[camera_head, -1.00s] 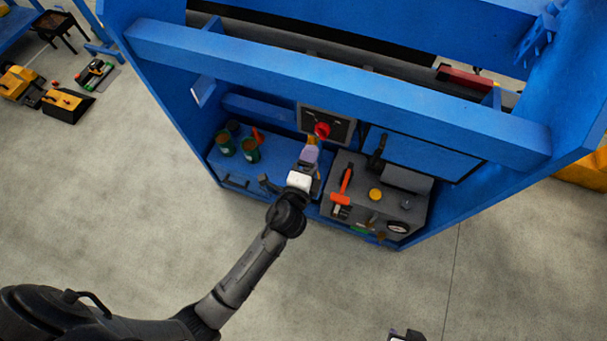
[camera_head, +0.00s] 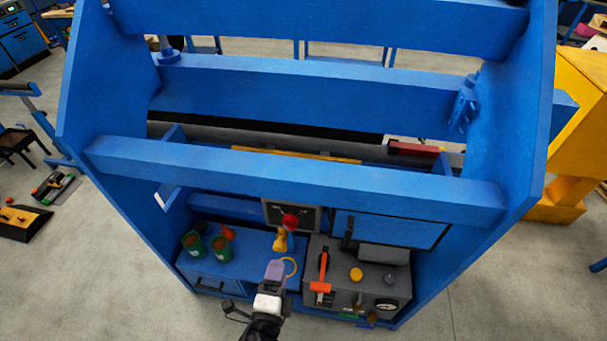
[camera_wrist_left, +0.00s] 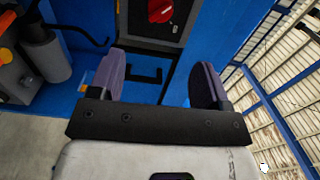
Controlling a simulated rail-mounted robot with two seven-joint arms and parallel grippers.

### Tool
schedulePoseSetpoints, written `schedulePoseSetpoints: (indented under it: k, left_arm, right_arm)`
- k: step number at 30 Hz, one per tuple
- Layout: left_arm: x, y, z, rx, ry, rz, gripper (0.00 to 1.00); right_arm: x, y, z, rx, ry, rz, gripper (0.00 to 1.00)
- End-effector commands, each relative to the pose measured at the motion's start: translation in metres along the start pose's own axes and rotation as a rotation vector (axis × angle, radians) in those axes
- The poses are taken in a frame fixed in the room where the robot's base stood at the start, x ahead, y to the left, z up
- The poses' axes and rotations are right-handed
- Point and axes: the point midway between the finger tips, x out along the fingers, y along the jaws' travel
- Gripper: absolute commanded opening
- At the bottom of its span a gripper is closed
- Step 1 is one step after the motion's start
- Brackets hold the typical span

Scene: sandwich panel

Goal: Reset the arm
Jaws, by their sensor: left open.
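My left gripper (camera_head: 275,271) is in the lower middle of the head view, in front of the blue bench (camera_head: 240,246). In the left wrist view its two purple fingers (camera_wrist_left: 158,80) stand wide apart with nothing between them. A dark panel (camera_head: 267,213) with a red knob (camera_head: 290,221) stands at the back of the bench, beyond the gripper. The knob also shows at the top of the left wrist view (camera_wrist_left: 160,10). A small yellow piece (camera_head: 281,240) is just below the knob, apart from the fingers. My right gripper is not in view.
Green cans (camera_head: 193,245) stand on the bench at left. A blue crossbeam (camera_head: 300,178) spans above. The floor in front is clear.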

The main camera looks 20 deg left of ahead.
Motion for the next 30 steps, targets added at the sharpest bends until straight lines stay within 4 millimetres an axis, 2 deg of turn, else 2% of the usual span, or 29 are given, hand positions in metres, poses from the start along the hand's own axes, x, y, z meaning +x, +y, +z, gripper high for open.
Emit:
schedulePoseSetpoints:
  k: [5,8,11,14,18,21,25,30]
  left_arm:
    - [0.0,0.0,0.0,-0.012,0.0,0.0,0.71]
    - [0.0,0.004,0.006,-0.081,-0.035,0.023,0.71]
    - [-0.003,0.021,0.022,-0.225,-0.15,0.111,0.71]
    - [-0.012,0.038,0.039,-0.471,-0.304,0.239,0.71]
    - [-0.037,0.055,0.052,-0.842,-0.514,0.447,0.71]
    - [-0.059,0.06,0.053,-1.036,-0.617,0.6,0.71]
    - [-0.095,0.062,0.053,-1.178,-0.697,0.794,0.71]
    - [-0.143,0.057,0.057,-1.231,-0.702,0.999,0.71]
  right_arm:
    - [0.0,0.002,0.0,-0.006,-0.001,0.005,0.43]
    - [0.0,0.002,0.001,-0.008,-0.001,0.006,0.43]
    - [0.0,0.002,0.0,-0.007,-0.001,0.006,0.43]
    - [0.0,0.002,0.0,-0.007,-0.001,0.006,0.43]
    - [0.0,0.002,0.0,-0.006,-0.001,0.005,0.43]
    - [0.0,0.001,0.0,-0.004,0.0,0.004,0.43]
    - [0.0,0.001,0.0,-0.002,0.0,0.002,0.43]
    - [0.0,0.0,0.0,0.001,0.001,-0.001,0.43]
